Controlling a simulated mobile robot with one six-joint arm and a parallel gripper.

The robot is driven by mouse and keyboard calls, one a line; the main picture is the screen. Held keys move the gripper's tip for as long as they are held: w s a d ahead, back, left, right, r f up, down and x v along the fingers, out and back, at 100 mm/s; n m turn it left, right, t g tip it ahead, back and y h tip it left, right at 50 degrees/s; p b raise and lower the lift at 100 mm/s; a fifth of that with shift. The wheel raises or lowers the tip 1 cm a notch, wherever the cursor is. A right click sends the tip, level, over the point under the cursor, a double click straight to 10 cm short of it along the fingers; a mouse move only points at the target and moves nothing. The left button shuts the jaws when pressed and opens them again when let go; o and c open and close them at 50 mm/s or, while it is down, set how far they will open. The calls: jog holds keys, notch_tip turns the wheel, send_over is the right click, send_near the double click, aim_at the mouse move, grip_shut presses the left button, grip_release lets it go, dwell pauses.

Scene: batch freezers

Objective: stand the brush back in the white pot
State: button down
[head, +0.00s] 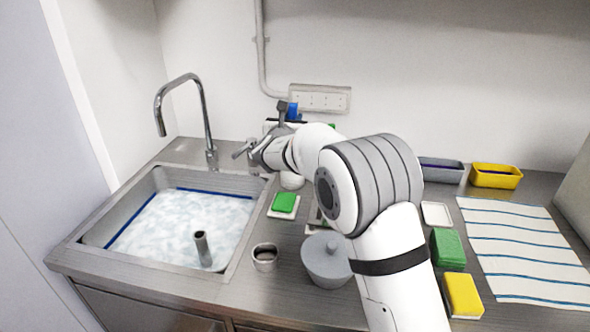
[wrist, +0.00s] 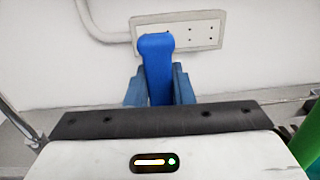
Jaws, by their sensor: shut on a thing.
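The brush shows in the wrist view as an upright blue handle (wrist: 158,68) between the fingers of my gripper (wrist: 159,88). My gripper is shut on it, in front of the wall socket. In the head view a bit of the blue handle (head: 293,111) shows beside my gripper (head: 287,113), behind my arm. The brush's lower end is hidden in both views. A white rounded thing (head: 292,181), perhaps the white pot, stands on the counter below my wrist in the head view. My arm covers its upper part, so I cannot tell its opening.
A sink (head: 135,215) with foamy water and a tall tap (head: 207,125) lies at left. A green sponge (head: 285,202), a small metal cup (head: 265,257) and a grey lidded pot (head: 327,262) stand near my arm. A striped cloth (head: 520,245) and yellow tub (head: 496,177) are at right.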

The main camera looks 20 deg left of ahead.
jog(key=shift+f, duration=4)
jog(key=shift+f, duration=0.1)
jog(key=c, duration=1.3)
grip_release()
jog(key=shift+o, duration=0.2)
